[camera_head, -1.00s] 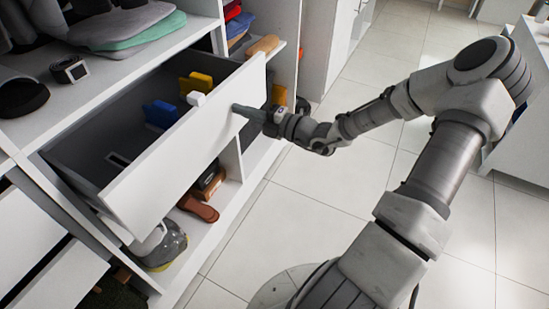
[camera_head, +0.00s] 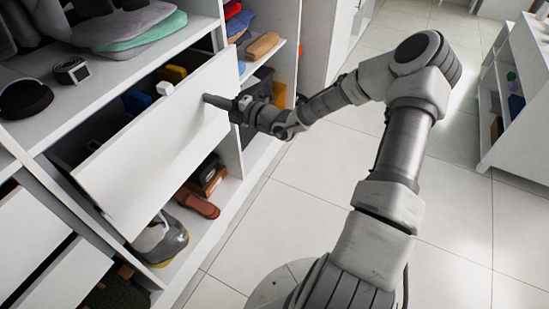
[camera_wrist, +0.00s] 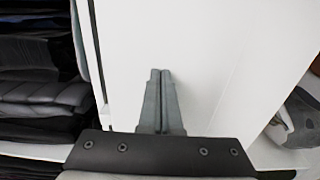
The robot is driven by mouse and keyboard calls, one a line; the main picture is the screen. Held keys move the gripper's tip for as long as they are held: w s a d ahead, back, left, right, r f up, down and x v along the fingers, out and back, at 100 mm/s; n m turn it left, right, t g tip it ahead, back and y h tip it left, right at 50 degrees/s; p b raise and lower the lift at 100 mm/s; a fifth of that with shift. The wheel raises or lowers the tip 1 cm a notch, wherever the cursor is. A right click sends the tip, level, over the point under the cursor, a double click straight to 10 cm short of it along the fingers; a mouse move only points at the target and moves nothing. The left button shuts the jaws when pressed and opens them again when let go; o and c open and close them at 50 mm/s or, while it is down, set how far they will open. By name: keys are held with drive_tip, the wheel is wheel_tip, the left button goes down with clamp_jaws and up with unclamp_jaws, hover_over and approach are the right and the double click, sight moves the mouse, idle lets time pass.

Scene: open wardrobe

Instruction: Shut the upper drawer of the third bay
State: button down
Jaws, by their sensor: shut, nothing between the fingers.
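The upper drawer (camera_head: 155,148) is a white-fronted drawer with a dark inside, and it stands part of the way out of the wardrobe. Blue and yellow items show inside, partly hidden by the front. My gripper (camera_head: 208,99) is shut and empty, its fingertips at the right part of the drawer front and seemingly touching it. In the wrist view the closed fingers (camera_wrist: 160,75) point at the white front (camera_wrist: 200,45).
Below are brown shoes (camera_head: 198,203) and a grey shoe (camera_head: 160,240). Other part-open drawers (camera_head: 65,275) are at lower left. The tiled floor (camera_head: 300,210) is clear around my arm.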

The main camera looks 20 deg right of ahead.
drive_tip(key=x, duration=0.7)
drive_tip(key=shift+p, duration=0.4)
drive_tip(key=p+v, duration=0.4)
drive_tip(key=v, duration=0.4)
drive_tip(key=shift+s, duration=0.15)
drive_tip(key=shift+d, duration=0.1)
